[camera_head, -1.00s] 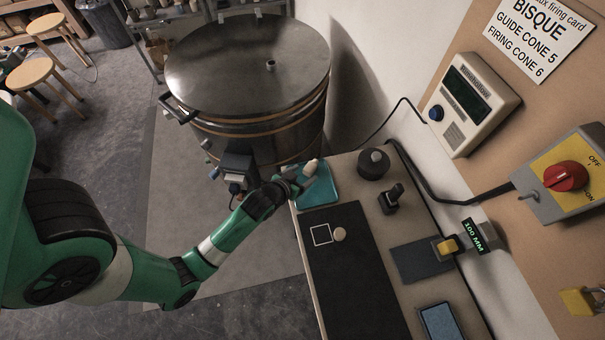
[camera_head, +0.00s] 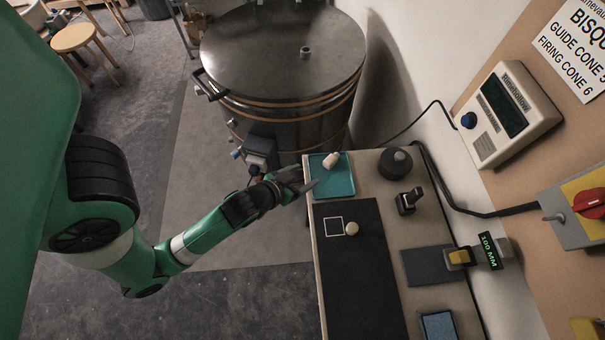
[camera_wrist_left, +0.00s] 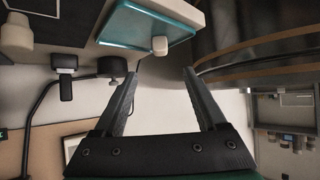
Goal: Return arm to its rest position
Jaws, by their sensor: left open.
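My left arm reaches in from the left in the head view. Its gripper (camera_head: 308,177) is open and empty, with its fingertips at the left edge of the teal tray (camera_head: 342,187). A small cream piece (camera_head: 331,160) rests at the tray's far side, apart from the fingers. In the left wrist view the two fingers (camera_wrist_left: 162,76) are spread with nothing between them. The tray (camera_wrist_left: 150,30) and the cream piece (camera_wrist_left: 159,45) show beyond them. My right gripper is not in view.
The large metal kiln (camera_head: 280,60) stands just behind the bench. A dark mat (camera_head: 355,275) with a round knob-like piece (camera_head: 352,229) lies in front of the tray. A dark round object (camera_head: 395,162) and a black upright part (camera_head: 408,203) stand to the right. Floor is clear left of the bench.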

